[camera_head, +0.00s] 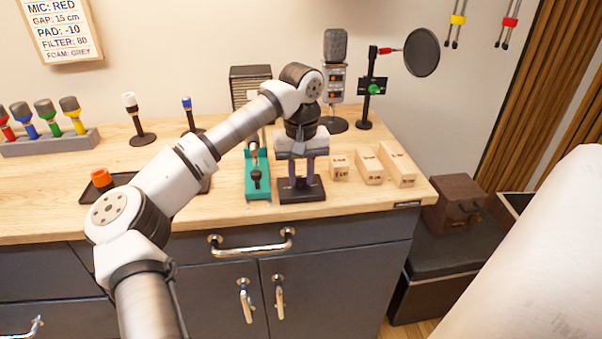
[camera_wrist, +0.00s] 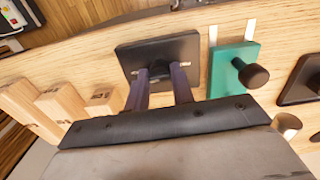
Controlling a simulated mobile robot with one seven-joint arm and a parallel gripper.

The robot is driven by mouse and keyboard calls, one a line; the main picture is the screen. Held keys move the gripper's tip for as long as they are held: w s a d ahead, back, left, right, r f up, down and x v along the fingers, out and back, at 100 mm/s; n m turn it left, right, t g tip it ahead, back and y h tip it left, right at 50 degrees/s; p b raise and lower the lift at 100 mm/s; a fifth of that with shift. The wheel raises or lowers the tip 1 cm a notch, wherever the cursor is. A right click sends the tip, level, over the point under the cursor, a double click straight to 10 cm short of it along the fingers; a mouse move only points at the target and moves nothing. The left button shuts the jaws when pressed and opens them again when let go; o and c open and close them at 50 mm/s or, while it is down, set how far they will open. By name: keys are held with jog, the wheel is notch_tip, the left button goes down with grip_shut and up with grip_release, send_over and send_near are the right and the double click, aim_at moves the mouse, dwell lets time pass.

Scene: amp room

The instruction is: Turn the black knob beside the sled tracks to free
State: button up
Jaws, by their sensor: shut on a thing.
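My gripper (camera_head: 302,183) points down over a black base plate (camera_head: 287,197) on the wooden counter. In the wrist view, its two purple-grey fingers (camera_wrist: 160,76) are closed on a small dark knob (camera_wrist: 160,67) on this plate (camera_wrist: 185,45). The fingers hide much of the knob, and its pointing direction cannot be told. Beside the plate stands a teal block (camera_head: 257,190) with another black knob (camera_head: 256,174). In the wrist view, the teal block (camera_wrist: 225,70) has two pale strips at its far end and a round black knob (camera_wrist: 253,74).
Several wooden blocks (camera_head: 369,166) stand right of my gripper. A microphone (camera_head: 335,85) and a stand with a pop filter (camera_head: 422,52) are behind. A dark tray (camera_head: 90,194) with an orange piece (camera_head: 101,177) is at left. The counter's front edge is close to the plate.

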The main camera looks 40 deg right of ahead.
jog(key=n, duration=0.4)
jog(key=shift+w+r, duration=0.1)
jog(key=n, duration=1.4)
jog(key=n+b, duration=0.1)
jog(key=n, duration=0.3)
jog(key=shift+n, duration=0.3)
jog(key=n, duration=0.4)
jog(key=shift+n+b, duration=0.3)
jog(key=n, duration=0.4)
jog(key=shift+b, duration=0.35)
jog(key=shift+n+b, duration=0.35)
jog(key=shift+n, duration=1.75)
